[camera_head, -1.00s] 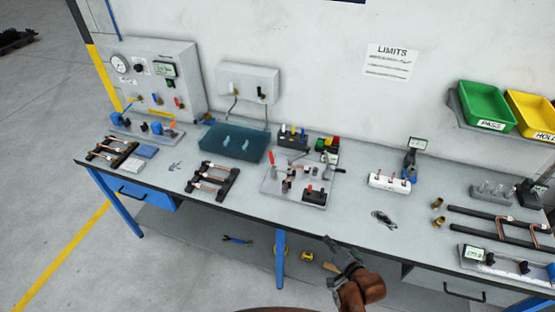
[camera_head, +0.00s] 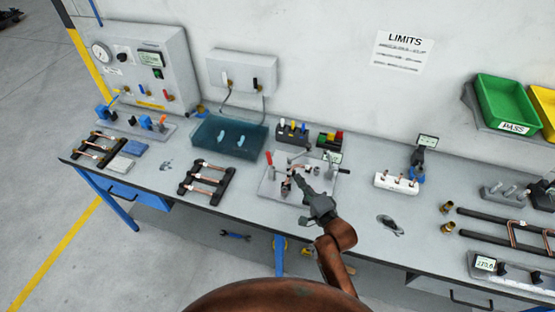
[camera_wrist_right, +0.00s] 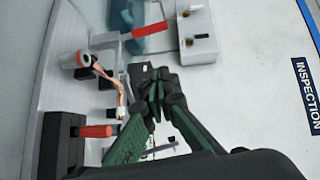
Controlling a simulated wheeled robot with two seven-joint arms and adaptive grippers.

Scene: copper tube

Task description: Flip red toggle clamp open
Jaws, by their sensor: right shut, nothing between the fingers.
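The toggle clamp's red handle (camera_head: 269,158) stands upright at the left back of a grey fixture plate (camera_head: 268,188) in the head view. My right gripper (camera_head: 297,178) is shut and empty over the middle of this plate, to the right of the red handle and apart from it. The gripper hides part of the fixture's right side. In the right wrist view the shut dark green fingers (camera_wrist_right: 155,92) point at the fixture. A red handle (camera_wrist_right: 152,30) shows beyond the fingertips, and a red piece (camera_wrist_right: 96,131) on a black block shows at the left. My left gripper is not in view.
A bent copper tube (camera_wrist_right: 115,84) lies close beside the fingers in the wrist view. A teal tray (camera_head: 228,140) and a black rack with copper tubes (camera_head: 207,180) stand left of the fixture. A white block (camera_head: 396,181) stands right, with free bench between.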

